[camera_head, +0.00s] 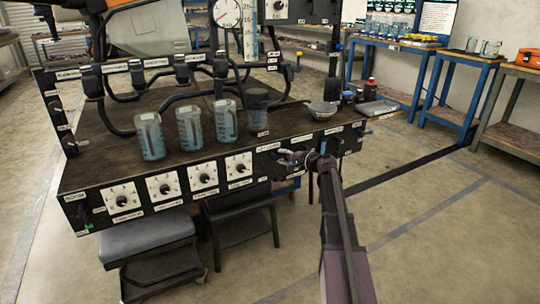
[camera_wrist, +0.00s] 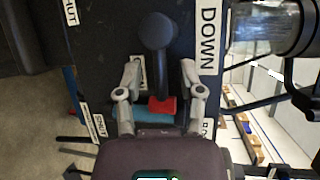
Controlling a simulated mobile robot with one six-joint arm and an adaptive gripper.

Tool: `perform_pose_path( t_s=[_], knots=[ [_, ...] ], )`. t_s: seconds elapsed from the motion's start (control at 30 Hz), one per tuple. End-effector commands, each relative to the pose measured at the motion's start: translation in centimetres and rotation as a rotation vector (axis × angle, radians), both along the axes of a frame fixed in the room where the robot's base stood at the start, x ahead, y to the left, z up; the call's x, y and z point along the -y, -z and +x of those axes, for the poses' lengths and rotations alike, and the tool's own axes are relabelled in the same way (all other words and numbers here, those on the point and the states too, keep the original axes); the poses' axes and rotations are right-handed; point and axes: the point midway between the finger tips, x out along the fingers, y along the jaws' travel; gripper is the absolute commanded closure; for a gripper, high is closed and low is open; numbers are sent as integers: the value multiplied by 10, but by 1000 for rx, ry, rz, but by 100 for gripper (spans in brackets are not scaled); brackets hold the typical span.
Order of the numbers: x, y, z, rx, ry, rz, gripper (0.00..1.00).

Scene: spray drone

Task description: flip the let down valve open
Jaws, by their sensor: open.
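The let down valve shows in the wrist view as a dark round hub (camera_wrist: 157,30) with a dark lever running down from it to a red tip (camera_wrist: 162,106). A white label reading DOWN (camera_wrist: 209,36) is at its right, and a partly cut-off label ending in HUT is at upper left. My gripper (camera_wrist: 161,66) is open, with one finger on each side of the lever; I cannot tell whether either touches it. In the head view my gripper (camera_head: 292,157) is at the right part of the bench's front panel and hides the valve there.
The dark bench (camera_head: 110,150) carries several blue-marked beakers (camera_head: 188,128), with dials (camera_head: 204,178) on its front panel. A small bowl (camera_head: 322,110) sits near the right edge. A stool (camera_head: 150,238) stands beneath. Floor to the right is clear.

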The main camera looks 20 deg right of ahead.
Motion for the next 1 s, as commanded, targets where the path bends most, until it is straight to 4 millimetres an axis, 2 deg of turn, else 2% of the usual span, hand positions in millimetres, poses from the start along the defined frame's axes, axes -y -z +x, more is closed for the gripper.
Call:
perform_pose_path(
  t_s=[0.6, 1.0],
  knots=[
    [-2, 18, -1, -56, 0, 360, 50],
    [34, 13, -50, -55, 2, 351, 50]
  ],
)
